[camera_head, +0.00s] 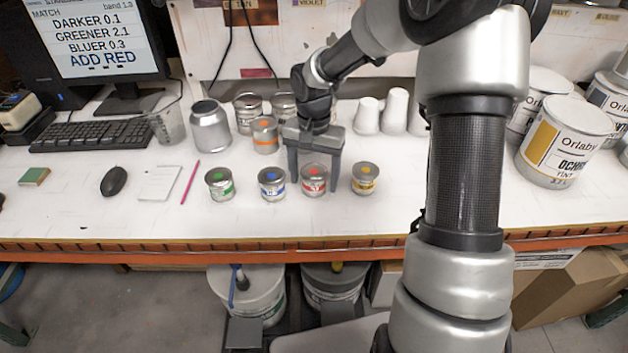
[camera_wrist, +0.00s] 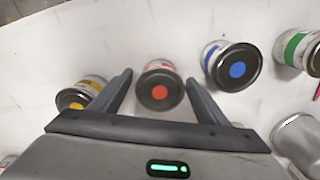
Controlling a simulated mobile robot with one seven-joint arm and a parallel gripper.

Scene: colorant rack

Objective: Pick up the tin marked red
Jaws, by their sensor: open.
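The tin marked red (camera_head: 314,180) stands upright on the white bench, with a red dot on its lid and a red label. In the head view it is in a row between the blue tin (camera_head: 272,184) and the yellow tin (camera_head: 365,178). My gripper (camera_head: 314,183) is open, with its fingers pointing down around or just behind the red tin. In the wrist view the red tin (camera_wrist: 159,88) shows between the two spread fingertips of my gripper (camera_wrist: 160,78). I cannot tell whether either finger touches it.
A green tin (camera_head: 221,184) stands at the row's left end. A monitor (camera_head: 98,40) reads "ADD RED". The bench front is clear.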

